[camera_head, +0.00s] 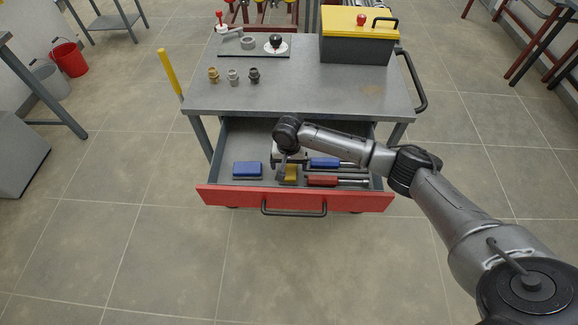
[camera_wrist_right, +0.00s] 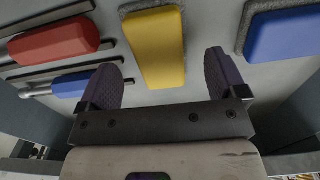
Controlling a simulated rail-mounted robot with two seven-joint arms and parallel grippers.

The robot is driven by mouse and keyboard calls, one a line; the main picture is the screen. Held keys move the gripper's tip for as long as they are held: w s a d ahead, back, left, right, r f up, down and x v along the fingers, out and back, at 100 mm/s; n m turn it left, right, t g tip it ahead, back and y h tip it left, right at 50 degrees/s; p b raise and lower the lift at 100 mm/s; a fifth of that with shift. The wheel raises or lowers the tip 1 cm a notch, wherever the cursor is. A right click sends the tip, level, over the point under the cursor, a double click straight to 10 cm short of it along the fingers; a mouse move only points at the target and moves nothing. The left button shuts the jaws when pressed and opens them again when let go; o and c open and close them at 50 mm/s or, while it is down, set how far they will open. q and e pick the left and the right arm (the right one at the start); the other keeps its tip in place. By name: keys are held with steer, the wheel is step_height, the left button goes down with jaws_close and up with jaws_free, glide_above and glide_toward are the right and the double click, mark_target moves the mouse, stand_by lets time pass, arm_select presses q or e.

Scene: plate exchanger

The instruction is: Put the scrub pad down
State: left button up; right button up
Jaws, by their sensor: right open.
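A yellow scrub pad (camera_head: 290,174) with a grey backing lies in the open drawer, and it fills the middle of the right wrist view (camera_wrist_right: 155,45). A blue pad (camera_head: 247,169) of similar build lies to its left in the head view; it is at the upper right in the right wrist view (camera_wrist_right: 285,35). My right gripper (camera_wrist_right: 164,78) is open above the drawer, its fingers on either side of the yellow pad's near end. Whether they touch it cannot be told. In the head view my right wrist partly hides the yellow pad. My left gripper is not in view.
A red-handled tool (camera_head: 323,181) and a blue-handled tool (camera_head: 325,162) lie right of the yellow pad. The red drawer front (camera_head: 230,196) and the cart top (camera_head: 310,92) bound the drawer. Fittings and a black-and-yellow toolbox (camera_head: 352,48) stand on the cart.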

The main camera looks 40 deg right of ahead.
mark_target(289, 168)
step_height(289, 168, up, 10)
steer(key=p, duration=0.2)
steer(key=shift+f, duration=0.25)
stand_by(0.4)
